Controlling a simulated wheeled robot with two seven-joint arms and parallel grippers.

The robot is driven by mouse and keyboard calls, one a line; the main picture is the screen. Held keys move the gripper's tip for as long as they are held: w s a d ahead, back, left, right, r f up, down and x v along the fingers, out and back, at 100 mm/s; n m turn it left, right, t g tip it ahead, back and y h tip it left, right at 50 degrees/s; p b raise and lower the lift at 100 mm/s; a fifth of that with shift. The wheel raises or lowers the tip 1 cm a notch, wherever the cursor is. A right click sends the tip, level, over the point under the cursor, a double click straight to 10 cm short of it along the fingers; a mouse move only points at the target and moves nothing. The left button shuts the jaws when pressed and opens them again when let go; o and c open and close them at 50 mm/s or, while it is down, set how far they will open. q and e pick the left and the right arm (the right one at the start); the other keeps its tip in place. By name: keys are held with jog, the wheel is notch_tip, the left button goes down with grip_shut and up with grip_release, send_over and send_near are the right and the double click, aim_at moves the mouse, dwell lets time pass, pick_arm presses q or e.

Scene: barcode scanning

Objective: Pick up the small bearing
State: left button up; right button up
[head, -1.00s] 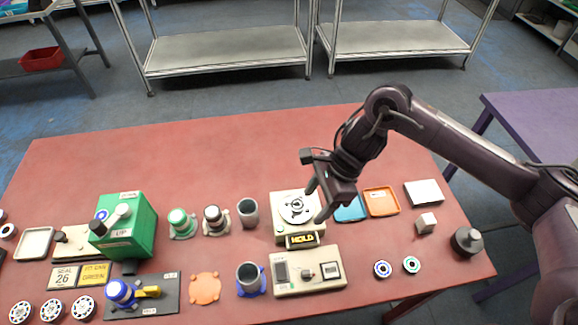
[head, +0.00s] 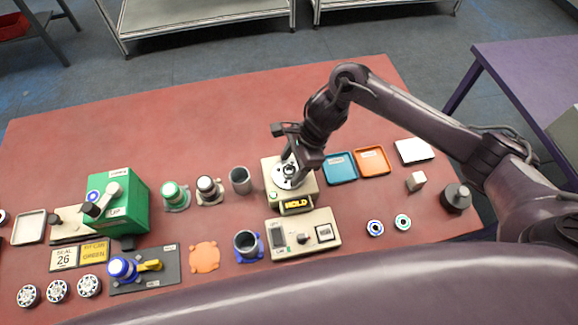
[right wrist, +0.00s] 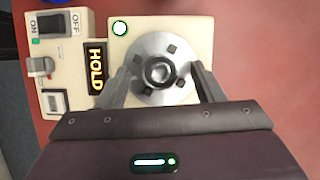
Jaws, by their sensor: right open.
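My right gripper (head: 294,168) is open, pointing down over the round metal disc (head: 288,181) on the cream machine with the HOLD sign. In the right wrist view, the fingers (right wrist: 160,74) stand either side of a small dark ring (right wrist: 160,71) at the disc's centre, with gaps to it; whether this ring is a bearing I cannot tell for sure. Two small bearing-like rings lie apart on the red table at right, one with a blue centre (head: 375,228) and one with green (head: 403,222). My left gripper is not in view.
A cream switch box (head: 303,234) stands in front of the HOLD machine. Blue (head: 340,168) and orange (head: 372,161) trays lie to its right. A grey cup (head: 240,180) and a green press (head: 119,205) stand to its left. The table's far middle is clear.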

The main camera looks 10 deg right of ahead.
jog(key=c, duration=1)
jog(key=shift+c, duration=0.8)
jog(key=shift+r, duration=0.1)
